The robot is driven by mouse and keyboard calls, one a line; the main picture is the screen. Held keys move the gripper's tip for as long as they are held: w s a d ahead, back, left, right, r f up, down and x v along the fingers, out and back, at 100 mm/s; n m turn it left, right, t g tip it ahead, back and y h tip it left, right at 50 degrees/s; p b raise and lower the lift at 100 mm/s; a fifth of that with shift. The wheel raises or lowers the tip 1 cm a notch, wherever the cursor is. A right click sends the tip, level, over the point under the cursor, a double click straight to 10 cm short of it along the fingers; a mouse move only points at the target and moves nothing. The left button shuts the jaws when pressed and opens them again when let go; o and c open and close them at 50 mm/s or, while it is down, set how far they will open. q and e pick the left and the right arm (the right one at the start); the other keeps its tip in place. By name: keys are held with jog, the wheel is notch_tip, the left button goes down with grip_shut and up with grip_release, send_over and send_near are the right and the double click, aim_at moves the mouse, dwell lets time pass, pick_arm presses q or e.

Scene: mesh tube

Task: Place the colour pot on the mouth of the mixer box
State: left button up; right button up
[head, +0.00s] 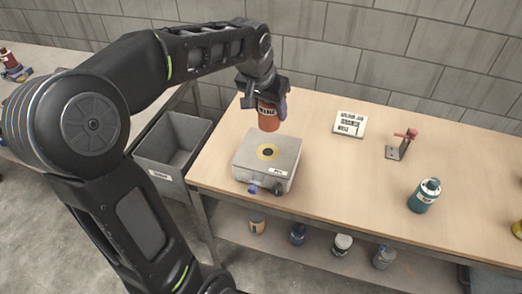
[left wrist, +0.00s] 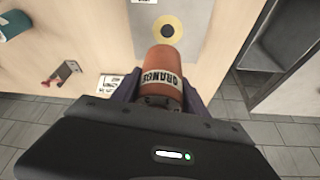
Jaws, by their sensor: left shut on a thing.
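The colour pot (head: 267,117) is orange-red with a white label reading ORANGE. My left gripper (head: 264,98) is shut on it and holds it above the table, just behind the mixer box in the head view. In the left wrist view the pot (left wrist: 162,75) sits between the fingers of my left gripper (left wrist: 160,92). The mixer box (head: 262,172) is a grey box on the table. My right gripper is not in view.
A teal bottle (head: 424,196), a red-topped stand (head: 402,145) and a white printed card (head: 350,124) are on the table to the right. A grey bin (head: 172,150) stands left of the table. Several pots are on the lower shelf (head: 320,256). The middle tabletop is clear.

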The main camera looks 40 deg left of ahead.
aim_at(269, 126)
pick_arm(q)
jog(key=shift+a, duration=0.2)
jog(key=shift+f, duration=3.15)
jog(key=shift+d+f+p, duration=0.1)
jog(key=shift+f+p, duration=0.35)
jog(key=shift+f, duration=1.45)
jog(key=shift+f, duration=0.25)
jog(key=o, duration=1.5)
jog(key=shift+r, duration=0.1)
jog(key=shift+r, duration=0.15)
